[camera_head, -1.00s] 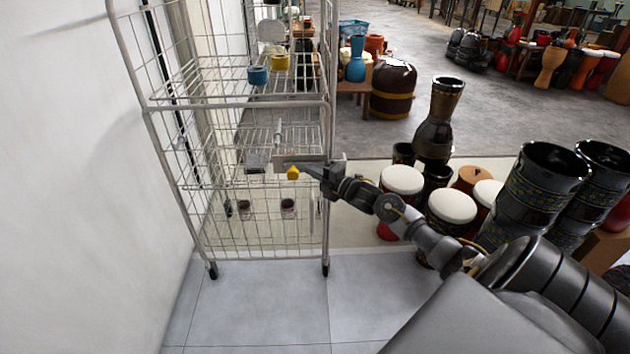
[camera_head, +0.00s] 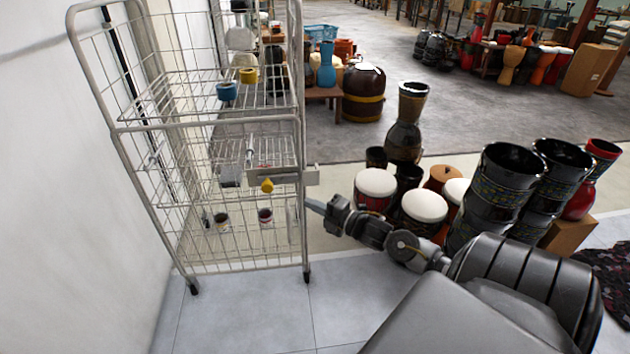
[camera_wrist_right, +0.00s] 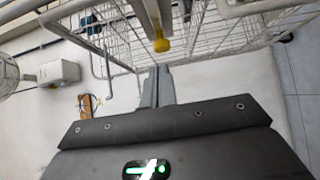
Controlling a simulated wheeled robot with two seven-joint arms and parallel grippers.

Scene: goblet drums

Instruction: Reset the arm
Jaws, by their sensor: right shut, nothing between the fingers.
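My right arm comes in from the lower right in the head view. Its gripper (camera_head: 315,205) is shut and empty, just outside the right side of the white wire rack (camera_head: 214,124). The shut fingers (camera_wrist_right: 158,88) also show in the right wrist view, pointing at the rack's edge. A yellow knob (camera_head: 267,185) sits on the rack at middle height, left of and apart from the fingertips; it also shows in the right wrist view (camera_wrist_right: 161,43). My left gripper is not in view.
A blue cup (camera_head: 226,91) and a yellow cup (camera_head: 248,75) stand on the rack's upper shelf. The tiled floor (camera_head: 250,315) in front is clear.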

